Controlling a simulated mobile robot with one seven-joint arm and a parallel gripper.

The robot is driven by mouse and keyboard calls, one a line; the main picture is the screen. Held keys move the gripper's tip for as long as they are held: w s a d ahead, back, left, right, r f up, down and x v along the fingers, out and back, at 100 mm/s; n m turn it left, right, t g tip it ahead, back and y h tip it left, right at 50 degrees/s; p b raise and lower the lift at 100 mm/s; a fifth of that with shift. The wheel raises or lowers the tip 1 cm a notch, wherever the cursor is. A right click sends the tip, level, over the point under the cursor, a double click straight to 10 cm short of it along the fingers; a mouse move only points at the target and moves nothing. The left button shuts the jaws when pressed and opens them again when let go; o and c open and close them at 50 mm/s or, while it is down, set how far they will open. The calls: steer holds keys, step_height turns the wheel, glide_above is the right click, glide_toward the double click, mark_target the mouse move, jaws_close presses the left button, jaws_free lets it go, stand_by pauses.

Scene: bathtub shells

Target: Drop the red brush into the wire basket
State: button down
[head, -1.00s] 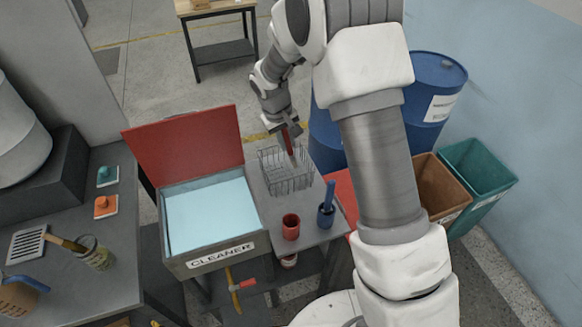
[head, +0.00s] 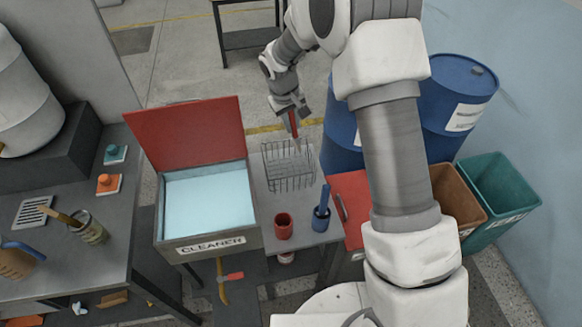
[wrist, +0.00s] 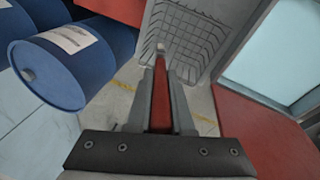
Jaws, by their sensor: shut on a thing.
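The red brush (wrist: 160,95) is held between the fingers of my gripper (wrist: 160,110) in the wrist view, its far end pointing toward the wire basket. In the head view my gripper (head: 291,112) is shut on the brush (head: 293,124), which hangs tilted at the back edge of the basket. The wire basket (head: 290,180) sits on the grey side table, right of the cleaner tank. It also shows in the wrist view (wrist: 200,30), beyond the brush. I cannot tell whether the brush tip is over the basket's inside or just behind its rim.
The cleaner tank (head: 212,243) with its raised red lid (head: 190,135) stands left of the basket. A red cup (head: 283,226) and a blue holder (head: 321,219) with a blue handle stand in front. Blue drums (head: 445,100) stand to the right.

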step_height(320, 180, down, 6)
steer(key=b, duration=0.2)
steer(key=shift+r+b, duration=0.2)
steer(key=shift+b, duration=0.2)
steer(key=c, duration=0.7)
jaws_free()
steer(key=shift+c, duration=0.2)
steer(key=b+v, duration=0.1)
steer(key=v, duration=1.6)
steer(key=shift+r, duration=0.2)
steer(key=shift+a, duration=0.1)
